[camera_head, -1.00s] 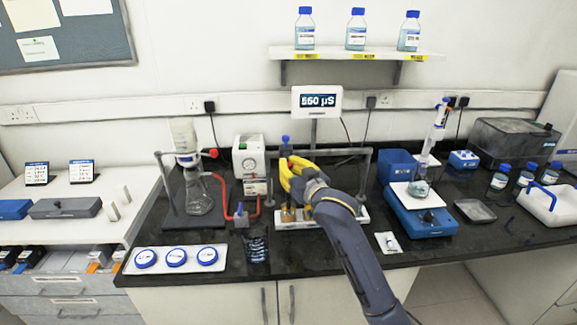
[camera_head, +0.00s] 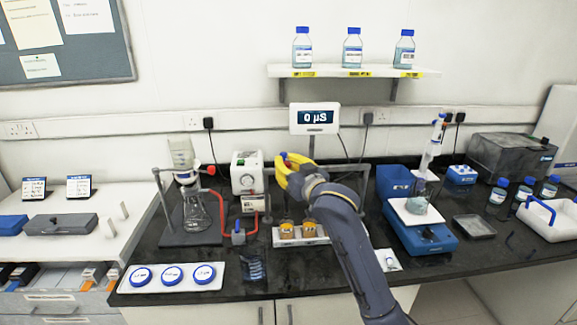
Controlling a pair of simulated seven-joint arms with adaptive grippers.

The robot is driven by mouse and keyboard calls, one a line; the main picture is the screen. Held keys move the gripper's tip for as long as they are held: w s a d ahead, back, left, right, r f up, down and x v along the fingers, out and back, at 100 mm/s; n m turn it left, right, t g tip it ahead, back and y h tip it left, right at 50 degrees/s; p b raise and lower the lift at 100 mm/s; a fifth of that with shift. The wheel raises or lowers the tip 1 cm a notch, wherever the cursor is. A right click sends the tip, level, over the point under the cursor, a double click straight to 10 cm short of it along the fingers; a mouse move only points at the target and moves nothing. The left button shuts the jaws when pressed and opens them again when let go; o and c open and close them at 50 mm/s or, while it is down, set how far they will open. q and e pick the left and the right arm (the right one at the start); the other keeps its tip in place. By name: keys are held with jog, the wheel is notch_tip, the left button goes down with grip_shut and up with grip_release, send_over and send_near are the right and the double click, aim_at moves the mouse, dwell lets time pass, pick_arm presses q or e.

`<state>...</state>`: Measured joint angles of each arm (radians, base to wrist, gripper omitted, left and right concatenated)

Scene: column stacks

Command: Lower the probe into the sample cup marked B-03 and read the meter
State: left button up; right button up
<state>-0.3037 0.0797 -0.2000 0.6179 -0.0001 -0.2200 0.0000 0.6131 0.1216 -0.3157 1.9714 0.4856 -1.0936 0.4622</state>
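Several amber sample cups stand in a white rack (camera_head: 322,238) at the bench's middle front. Two show clearly, a left cup (camera_head: 286,230) and a right cup (camera_head: 309,229); their markings are too small to read. The meter (camera_head: 314,117) on its stand shows "0 µS". My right gripper (camera_head: 284,170), with yellow fingers, is above and behind the left cup, apart from it. A small blue piece (camera_head: 284,157), perhaps the probe's top, shows at the fingers. The rest of the probe is hidden or too thin to make out, and so is the finger gap. My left gripper is out of view.
A clamp stand with a flask (camera_head: 196,216) and red tubing is left of the rack. Blue-lidded dishes sit on a white tray (camera_head: 214,282) at front left. A blue stirrer (camera_head: 424,238) stands right of my arm. Bottles line the wall shelf (camera_head: 345,73).

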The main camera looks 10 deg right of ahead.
jog(key=o, duration=0.4)
jog(key=shift+s+r, duration=0.1)
jog(key=shift+r, duration=0.2)
jog(key=o, duration=0.3)
jog(key=shift+f, duration=0.15)
jog(key=v, duration=1.2)
